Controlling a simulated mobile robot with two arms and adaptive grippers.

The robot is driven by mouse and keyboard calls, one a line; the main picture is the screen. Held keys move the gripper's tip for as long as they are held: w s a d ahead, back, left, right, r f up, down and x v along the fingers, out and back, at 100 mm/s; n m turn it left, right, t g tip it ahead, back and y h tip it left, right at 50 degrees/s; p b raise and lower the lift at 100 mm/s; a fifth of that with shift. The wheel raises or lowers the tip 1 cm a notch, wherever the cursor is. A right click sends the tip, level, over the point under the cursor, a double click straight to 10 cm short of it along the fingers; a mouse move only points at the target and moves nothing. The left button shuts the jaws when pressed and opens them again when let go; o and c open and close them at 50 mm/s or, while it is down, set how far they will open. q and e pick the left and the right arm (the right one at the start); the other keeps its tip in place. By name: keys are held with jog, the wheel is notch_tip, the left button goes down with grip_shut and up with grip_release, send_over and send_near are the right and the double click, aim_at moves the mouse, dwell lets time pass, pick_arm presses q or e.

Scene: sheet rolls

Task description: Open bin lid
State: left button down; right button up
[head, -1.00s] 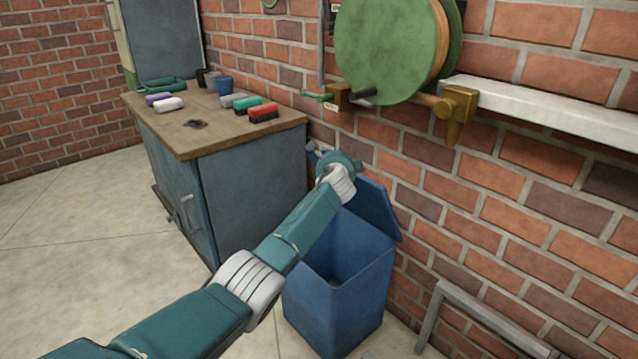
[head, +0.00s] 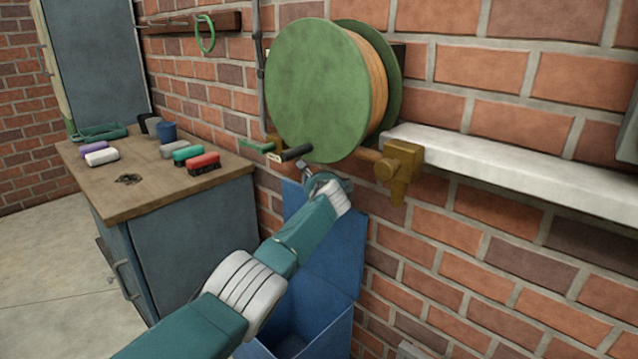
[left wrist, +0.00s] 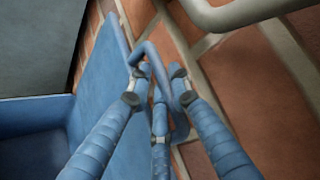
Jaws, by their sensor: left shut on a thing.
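The blue bin (head: 335,328) stands by the brick wall and its mouth is open. Its blue lid (head: 338,252) is raised, standing up at the wall side; it also shows in the left wrist view (left wrist: 98,88), with the bin's rim (left wrist: 35,108) at left. My left gripper (head: 308,172) is at the lid's top edge. In the left wrist view its fingers (left wrist: 160,85) are shut on the bent blue handle (left wrist: 150,50) of the lid. My arm hides part of the bin and lid in the head view. My right gripper is out of view.
A green reel (head: 325,90) hangs on the wall just above my left gripper, with a crank (head: 290,153) close by. A brass bracket (head: 397,170) and a white shelf (head: 510,170) are to the right. A wooden-topped cabinet (head: 150,195) with brushes stands at left.

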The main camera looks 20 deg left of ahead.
pick_arm(q)
jog(key=shift+w+r, duration=0.1)
jog(key=shift+r, duration=0.35)
jog(key=c, duration=1.6)
grip_release()
jog(key=shift+o, duration=0.2)
jog(key=shift+f, duration=0.2)
jog(key=shift+s+d, duration=0.1)
jog(key=shift+s, duration=0.1)
jog(key=v, duration=1.1)
jog(key=shift+s, duration=0.35)
jog(key=shift+d+r, duration=0.1)
